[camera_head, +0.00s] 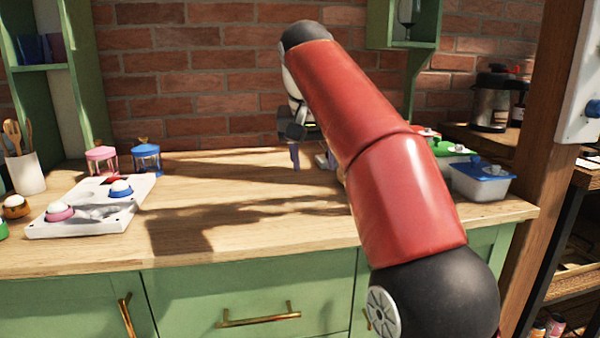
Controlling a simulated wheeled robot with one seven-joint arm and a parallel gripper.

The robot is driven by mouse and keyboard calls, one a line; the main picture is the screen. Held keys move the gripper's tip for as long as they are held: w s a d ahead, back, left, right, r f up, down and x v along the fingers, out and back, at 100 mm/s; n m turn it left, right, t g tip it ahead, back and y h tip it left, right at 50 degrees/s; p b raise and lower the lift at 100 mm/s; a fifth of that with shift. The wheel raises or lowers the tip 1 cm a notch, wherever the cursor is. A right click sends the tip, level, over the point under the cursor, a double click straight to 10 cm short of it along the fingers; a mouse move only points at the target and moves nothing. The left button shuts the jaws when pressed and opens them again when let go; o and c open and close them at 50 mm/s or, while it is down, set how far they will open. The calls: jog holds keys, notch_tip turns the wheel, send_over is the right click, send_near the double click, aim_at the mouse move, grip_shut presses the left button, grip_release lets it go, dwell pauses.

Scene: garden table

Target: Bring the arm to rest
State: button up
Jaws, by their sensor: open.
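My red arm reaches from the lower right up over the wooden counter (240,220) and bends down at its far end. My gripper (309,161) points down just above the back part of the counter, partly hidden behind my arm. Its two fingers are apart. I see nothing between them.
At right are a blue-lidded container (481,180) and a wooden post (545,150). The counter's middle is clear.

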jog(key=s+d+f, duration=0.4)
jog(key=s+d, duration=0.1)
jog(key=s, duration=0.3)
jog(key=s+d+f, duration=0.4)
jog(key=s, duration=0.3)
jog(key=s+d+f+t+y, duration=0.1)
jog(key=s+d+f, duration=0.2)
jog(key=s+f, duration=1)
notch_tip(320, 180, down, 3)
jog(key=shift+s+d+f+n, duration=0.2)
jog(key=shift+d+n, duration=0.1)
jog(key=shift+d, duration=0.1)
jog(key=shift+s+f, duration=0.2)
jog(key=shift+f, duration=0.2)
jog(key=shift+c, duration=0.3)
